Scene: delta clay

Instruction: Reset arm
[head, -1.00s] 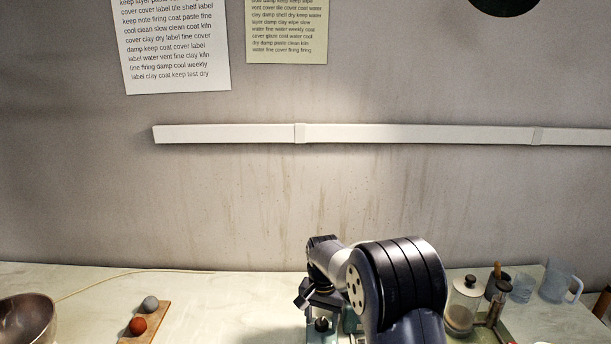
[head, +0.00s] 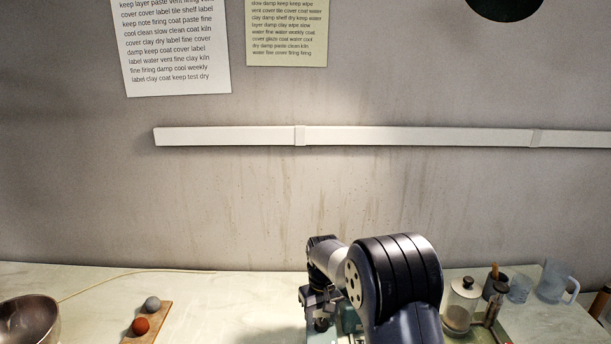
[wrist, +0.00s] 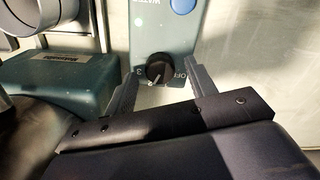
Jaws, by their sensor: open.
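My gripper (wrist: 160,92) is open in the wrist view, its two fingers apart on either side of a black knob (wrist: 159,68). The knob sits on a grey-green panel (wrist: 150,30) with the marks "OFF" and "3" beside it. A blue round button (wrist: 183,5) is above it on the same panel. I cannot tell whether the fingers touch the knob. In the head view my arm reaches over the bench, and my gripper is small and partly hidden by my arm.
A metal bowl (head: 28,318) stands at the left. A wooden board (head: 152,322) holds a grey ball (head: 152,304) and a red-brown ball (head: 140,326). Open bench lies left of my arm.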

